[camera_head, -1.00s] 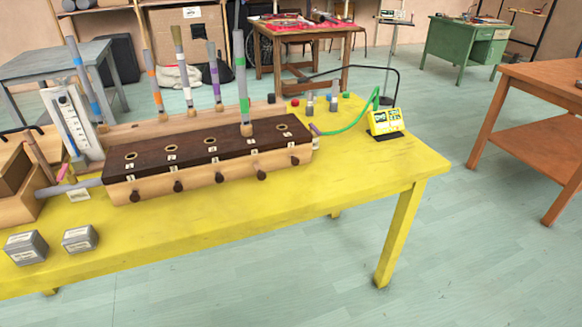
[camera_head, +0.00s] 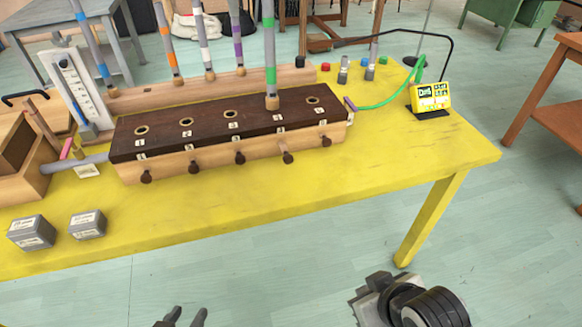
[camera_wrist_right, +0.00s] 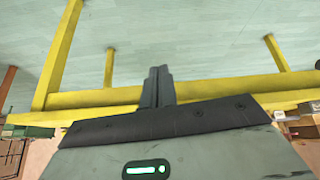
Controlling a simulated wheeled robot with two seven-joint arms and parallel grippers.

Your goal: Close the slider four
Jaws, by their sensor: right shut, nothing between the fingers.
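A long wooden box with a dark top (camera_head: 230,120) stands on the yellow table, with several round holes and small dark slider knobs along its front. The fourth knob from the left (camera_head: 287,157) sticks out further from the front than its neighbours. A grey tube with a green band (camera_head: 270,60) stands upright in the fourth hole. My left gripper (camera_head: 186,315) is at the bottom edge, open and empty, in front of the table. My right gripper (camera_head: 378,281) is below the table's front edge, apart from the box; the right wrist view shows its fingers (camera_wrist_right: 158,75) shut and empty.
The yellow table (camera_head: 230,205) has bare surface in front of the box. Two grey blocks (camera_head: 32,232) lie at the front left. A yellow meter (camera_head: 430,96) with a green cable stands right of the box. Several banded tubes stand in a rail behind.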

